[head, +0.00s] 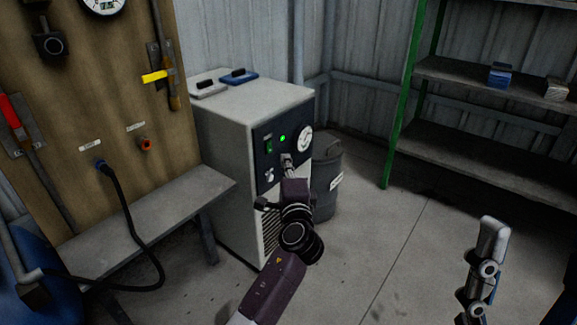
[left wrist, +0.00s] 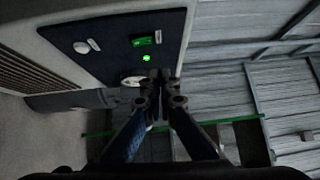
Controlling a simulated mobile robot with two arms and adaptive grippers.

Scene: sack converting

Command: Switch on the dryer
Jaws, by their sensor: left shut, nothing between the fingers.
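The dryer (head: 232,105) is a pale grey cabinet with a dark control panel (head: 261,134). The panel carries a green rocker switch (head: 268,145), a lit green lamp (head: 282,138), a white round gauge (head: 306,139) and a small pale knob (head: 269,176). The left wrist view also shows the switch (left wrist: 143,40), the glowing lamp (left wrist: 147,58) and the partly hidden gauge (left wrist: 130,81). My left gripper (head: 287,159) is shut and empty in front of the panel, below the lamp; I cannot tell whether it touches. My right gripper (head: 488,250) is at the lower right, away from the dryer, its jaws unclear.
A wooden tool board (head: 115,110) and a grey bench (head: 150,215) stand left of the dryer. A grey bin (head: 326,180) stands behind it to the right. Green-posted shelving (head: 480,78) is at the right. The concrete floor (head: 390,240) between is clear.

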